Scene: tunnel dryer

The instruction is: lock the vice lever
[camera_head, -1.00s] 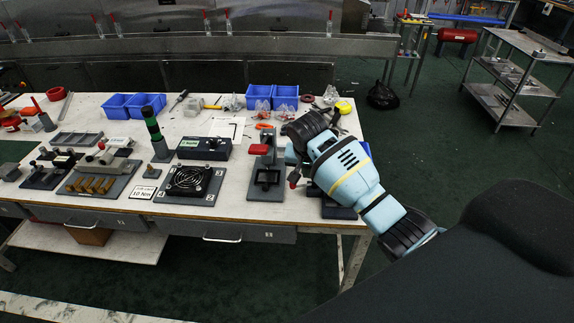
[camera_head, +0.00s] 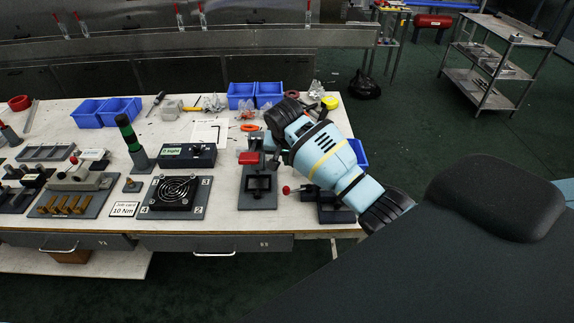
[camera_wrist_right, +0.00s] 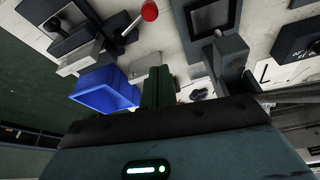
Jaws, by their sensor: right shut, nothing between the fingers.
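The vice (camera_head: 335,208) is a dark block at the bench's right front end, partly hidden by my right arm. Its lever with a red knob (camera_head: 286,190) sticks out to the left. In the right wrist view the red knob (camera_wrist_right: 149,10) is at the top, on a thin rod leading to the vice's grey metal part (camera_wrist_right: 82,58). My right gripper (camera_wrist_right: 158,82) is shut and empty, apart from the knob. In the head view its fingers are largely hidden by my blue wrist, which is above and behind the vice. My left gripper is not seen.
A stand with a red block (camera_head: 250,157) is just left of the lever. A fan plate (camera_head: 175,193) is further left. A blue bin (camera_wrist_right: 105,90) is close to my right fingers in the wrist view. Two blue bins (camera_head: 240,93) are behind on the bench.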

